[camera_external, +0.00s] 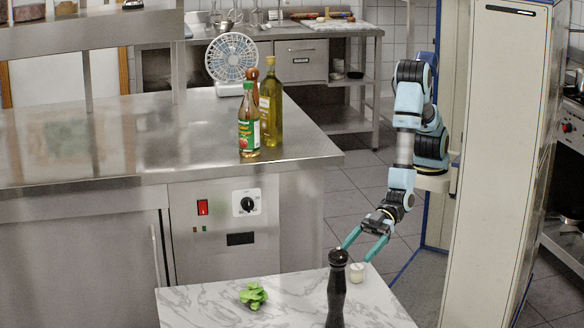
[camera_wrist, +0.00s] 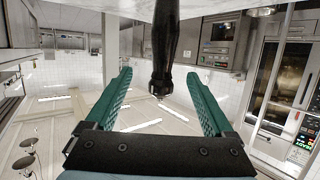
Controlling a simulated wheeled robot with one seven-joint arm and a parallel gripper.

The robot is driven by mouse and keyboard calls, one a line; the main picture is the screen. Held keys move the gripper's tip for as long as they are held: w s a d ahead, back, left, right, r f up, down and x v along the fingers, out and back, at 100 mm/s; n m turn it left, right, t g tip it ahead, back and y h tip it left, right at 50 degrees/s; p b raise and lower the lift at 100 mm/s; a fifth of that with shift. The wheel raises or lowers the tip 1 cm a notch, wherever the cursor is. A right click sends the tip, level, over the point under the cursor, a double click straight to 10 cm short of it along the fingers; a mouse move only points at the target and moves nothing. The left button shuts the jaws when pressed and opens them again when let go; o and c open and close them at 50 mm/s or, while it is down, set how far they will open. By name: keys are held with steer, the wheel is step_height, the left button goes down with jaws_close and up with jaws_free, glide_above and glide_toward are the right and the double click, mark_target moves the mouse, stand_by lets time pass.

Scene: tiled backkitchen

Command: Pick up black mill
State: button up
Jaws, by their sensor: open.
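The black mill (camera_external: 337,293) stands upright on the marble-topped table, near its right part, in the external view. In the wrist view the scene is upside down, and the mill (camera_wrist: 163,45) hangs from the top edge with its knob pointing down. My gripper (camera_external: 357,253) is open and empty, reaching down to the mill's head from behind and the right. In the wrist view its two teal fingers (camera_wrist: 159,74) show on either side of the mill, with gaps on both sides. How deep the mill lies between them is hard to tell.
A steel counter (camera_external: 290,155) behind holds bottles (camera_external: 269,115) and a fan (camera_external: 231,58). A pale cabinet (camera_external: 495,160) stands at right.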

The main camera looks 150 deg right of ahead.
steer(key=t+h+b, duration=0.1)
steer(key=t+b, duration=0.1)
steer(key=b, duration=0.1)
glide_toward(332, 285)
steer(key=f, duration=0.2)
steer(key=m+t+h, duration=0.1)
steer(key=x, duration=0.7)
steer(key=r+x, duration=0.1)
steer(key=x, duration=0.3)
steer(key=shift+a, duration=0.2)
jaws_close()
